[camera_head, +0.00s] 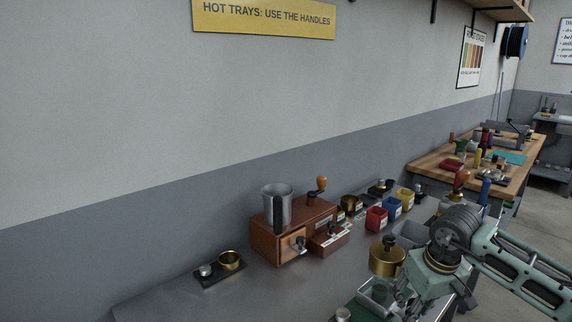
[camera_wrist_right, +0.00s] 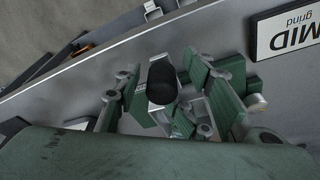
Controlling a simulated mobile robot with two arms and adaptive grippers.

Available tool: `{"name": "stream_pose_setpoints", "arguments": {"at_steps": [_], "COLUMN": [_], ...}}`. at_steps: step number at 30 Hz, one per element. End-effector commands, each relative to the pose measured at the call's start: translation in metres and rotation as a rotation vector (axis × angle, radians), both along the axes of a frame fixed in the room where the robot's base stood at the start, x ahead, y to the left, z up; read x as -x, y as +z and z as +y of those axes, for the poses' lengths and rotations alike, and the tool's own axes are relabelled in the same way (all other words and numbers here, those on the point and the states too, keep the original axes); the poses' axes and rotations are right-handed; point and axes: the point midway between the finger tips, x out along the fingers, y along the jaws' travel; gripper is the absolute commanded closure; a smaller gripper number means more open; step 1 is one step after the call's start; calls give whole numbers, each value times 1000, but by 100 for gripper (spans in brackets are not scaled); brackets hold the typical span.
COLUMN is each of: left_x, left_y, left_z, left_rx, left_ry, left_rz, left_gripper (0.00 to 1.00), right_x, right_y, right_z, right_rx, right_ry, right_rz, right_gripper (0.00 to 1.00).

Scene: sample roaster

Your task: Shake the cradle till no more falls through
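My right arm comes in from the right in the head view, and its green gripper (camera_head: 408,292) points down at the bench's front right. In the right wrist view, a black-ended handle (camera_wrist_right: 162,84) on a metal bracket stands between the fingers of my right gripper (camera_wrist_right: 170,100). I cannot tell whether the fingers grip it. A pale grey tray-like frame (camera_head: 374,299) with green inside lies below the gripper, partly hidden by it. It may be the cradle, but I cannot be sure. No falling material is visible. My left gripper is not in view.
A brass pot (camera_head: 386,262) with a black knob is close beside my right gripper. A brown wooden grinder (camera_head: 285,224) stands at mid-bench; red (camera_head: 376,218), blue (camera_head: 392,208) and yellow (camera_head: 405,198) bins are behind. The bench's front left (camera_head: 235,300) is clear. The wrist view shows a "MID grind" label (camera_wrist_right: 288,33).

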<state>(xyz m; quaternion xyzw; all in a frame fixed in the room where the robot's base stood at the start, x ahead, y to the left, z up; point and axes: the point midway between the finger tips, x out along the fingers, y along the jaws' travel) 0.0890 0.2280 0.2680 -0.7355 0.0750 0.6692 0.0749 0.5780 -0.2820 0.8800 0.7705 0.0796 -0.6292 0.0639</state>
Motion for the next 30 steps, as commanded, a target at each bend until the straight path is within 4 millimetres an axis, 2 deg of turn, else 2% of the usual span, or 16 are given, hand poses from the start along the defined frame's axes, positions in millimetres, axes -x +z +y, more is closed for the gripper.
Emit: {"name": "stream_pose_setpoints", "arguments": {"at_steps": [11, 18, 30], "left_x": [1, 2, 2], "left_y": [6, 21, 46], "left_z": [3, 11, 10], "left_rx": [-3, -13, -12], "left_ry": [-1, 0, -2], "left_rz": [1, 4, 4], "left_gripper": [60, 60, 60], "right_x": [-1, -1, 0], "right_y": [10, 34, 74], "right_z": [1, 1, 0], "right_rx": [-3, -2, -1], "right_ry": [1, 0, 0], "right_rz": [-6, -5, -2], "right_gripper": [60, 60, 60]}}
